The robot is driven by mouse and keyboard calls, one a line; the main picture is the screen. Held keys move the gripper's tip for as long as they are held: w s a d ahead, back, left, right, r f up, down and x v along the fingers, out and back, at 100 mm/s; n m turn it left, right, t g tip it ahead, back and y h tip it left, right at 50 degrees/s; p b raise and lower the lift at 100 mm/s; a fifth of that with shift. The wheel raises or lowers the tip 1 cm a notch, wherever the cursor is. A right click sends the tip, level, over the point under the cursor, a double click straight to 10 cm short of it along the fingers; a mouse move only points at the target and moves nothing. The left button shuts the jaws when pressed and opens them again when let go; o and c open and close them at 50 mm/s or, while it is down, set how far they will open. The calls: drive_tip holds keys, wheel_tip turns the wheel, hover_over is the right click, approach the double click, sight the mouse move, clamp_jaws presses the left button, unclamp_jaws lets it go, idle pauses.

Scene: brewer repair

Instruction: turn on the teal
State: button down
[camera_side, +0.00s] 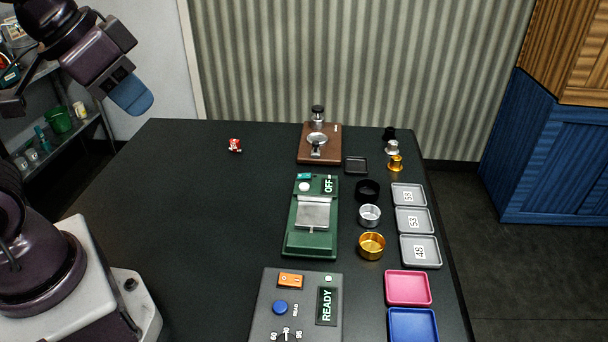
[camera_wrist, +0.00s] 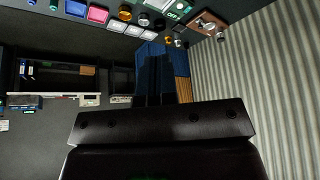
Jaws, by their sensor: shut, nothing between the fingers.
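The green device (camera_side: 297,245) stands near the middle of the table in the side view, with a metal plate on top. A small teal switch (camera_side: 304,176) sits at its far left corner, beside a round white knob or button (camera_side: 304,187). Its dark display (camera_side: 328,184) reads OFF. In the wrist view the OFF display (camera_wrist: 173,13) shows at the top edge; I cannot make out the teal switch there. My gripper (camera_side: 136,103) is raised at the upper left of the side view, far from the device. It is shut and empty; its fingers (camera_wrist: 160,88) point forward in the wrist view.
A grey panel (camera_side: 262,310) with an orange switch (camera_side: 291,280) and READY display (camera_side: 327,306) is in front. A wooden stand (camera_side: 306,154) is behind. Cups and trays line the right, including a pink tray (camera_side: 408,288). A small red item (camera_side: 235,145) lies left; the left table is otherwise clear.

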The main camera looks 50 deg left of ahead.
drive_tip(key=shift+f, duration=0.1)
drive_tip(key=w+a+f+n+g, duration=0.1)
drive_tip(key=w+a+f+n, duration=0.1)
drive_tip(key=w+f, duration=0.4)
drive_tip(key=w+a+f+n+g+y, duration=0.1)
drive_tip(key=w+f+n, duration=0.3)
drive_tip(key=w, duration=1.1)
drive_tip(key=w+a+f+n+y, duration=0.1)
drive_tip(key=w+a+f+n, duration=0.2)
drive_tip(key=w+f, duration=0.4)
drive_tip(key=w, duration=0.3)
drive_tip(key=shift+w+f+g, duration=0.3)
drive_tip(key=shift+f+g, duration=0.05)
drive_tip(key=shift+g, duration=0.05)
